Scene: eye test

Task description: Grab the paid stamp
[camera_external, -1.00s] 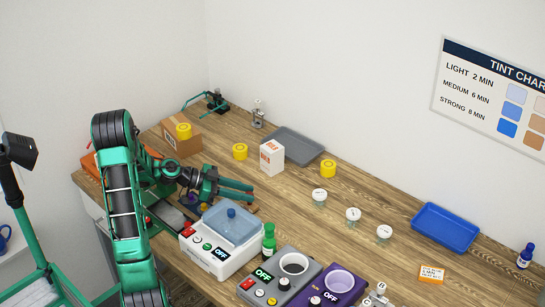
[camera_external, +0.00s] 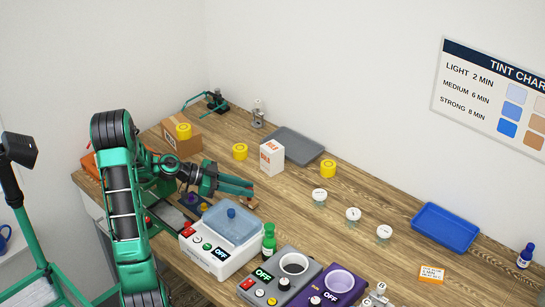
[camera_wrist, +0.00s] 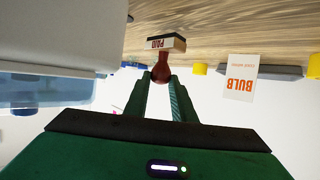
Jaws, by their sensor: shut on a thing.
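The paid stamp (camera_wrist: 166,43) has a dark red rounded handle and a wooden block with a white label reading PAID, which looks upside down in the wrist view. My gripper (camera_wrist: 161,80) is shut on its handle, with one finger on each side. In the external view my gripper (camera_external: 250,188) is over the table left of the middle, and a small brown block, seemingly the stamp (camera_external: 250,203), shows just below the fingertips. I cannot tell whether the stamp touches the table.
A white machine with a blue lid (camera_external: 222,238) stands close in front of my gripper. Two other knobbed pieces (camera_external: 204,207) sit near it on the left. A white BULB box (camera_external: 271,157), yellow rolls (camera_external: 240,152) and a grey tray (camera_external: 293,143) lie behind.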

